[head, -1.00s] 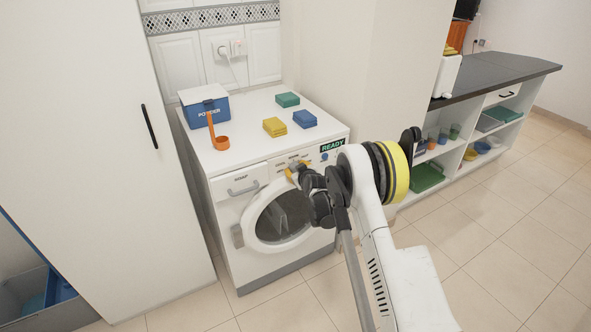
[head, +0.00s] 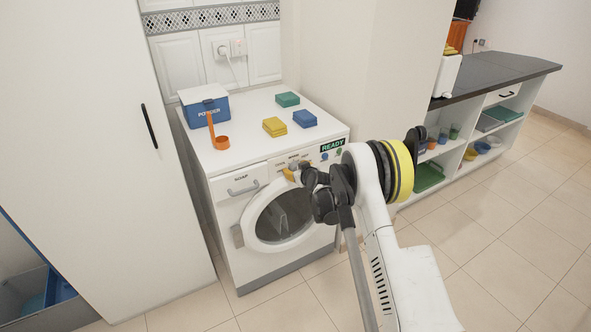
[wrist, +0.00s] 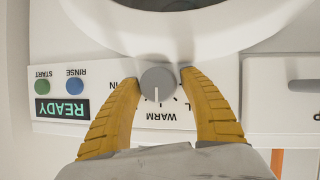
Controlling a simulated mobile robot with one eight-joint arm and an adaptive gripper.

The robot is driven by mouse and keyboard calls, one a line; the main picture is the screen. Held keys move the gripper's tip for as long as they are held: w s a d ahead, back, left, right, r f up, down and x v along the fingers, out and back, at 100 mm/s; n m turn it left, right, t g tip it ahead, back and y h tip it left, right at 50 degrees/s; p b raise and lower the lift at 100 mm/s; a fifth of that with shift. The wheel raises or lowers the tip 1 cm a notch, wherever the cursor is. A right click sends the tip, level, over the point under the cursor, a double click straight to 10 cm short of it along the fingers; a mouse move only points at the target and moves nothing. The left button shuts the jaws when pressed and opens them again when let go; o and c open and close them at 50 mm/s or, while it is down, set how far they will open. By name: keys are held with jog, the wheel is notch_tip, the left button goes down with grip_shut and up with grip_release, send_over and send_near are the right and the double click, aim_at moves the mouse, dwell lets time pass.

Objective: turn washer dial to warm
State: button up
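The washer (head: 278,205) stands against the wall with its round door shut. Its grey dial (wrist: 158,84) is on the front panel, and the wrist view shows that panel upside down. The dial's white pointer line points at the word WARM (wrist: 165,116). My gripper (wrist: 158,76) has its two yellow fingers on either side of the dial, with a small gap on each side. In the head view my gripper (head: 290,174) is at the panel above the door, and the dial is hard to make out there.
A green START button (wrist: 42,87), a blue RINSE button (wrist: 74,86) and a READY display (wrist: 62,108) are beside the dial. The soap drawer (head: 242,186) is shut. A powder box (head: 204,105), an orange scoop (head: 221,142) and sponges (head: 304,118) lie on top.

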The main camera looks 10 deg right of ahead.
jog(key=v, duration=1.2)
jog(key=s+a+r+m+g, duration=0.1)
jog(key=s+a+r+g, duration=0.2)
jog(key=s+r, duration=1.4)
jog(key=s+d+m+g+h, duration=0.1)
jog(key=s+m+g+h, duration=0.1)
jog(key=s, duration=2.4)
jog(key=shift+s+d+r+m+g, duration=0.25)
jog(key=shift+s+r+m+g, duration=0.05)
jog(key=shift+r+m+g, duration=0.15)
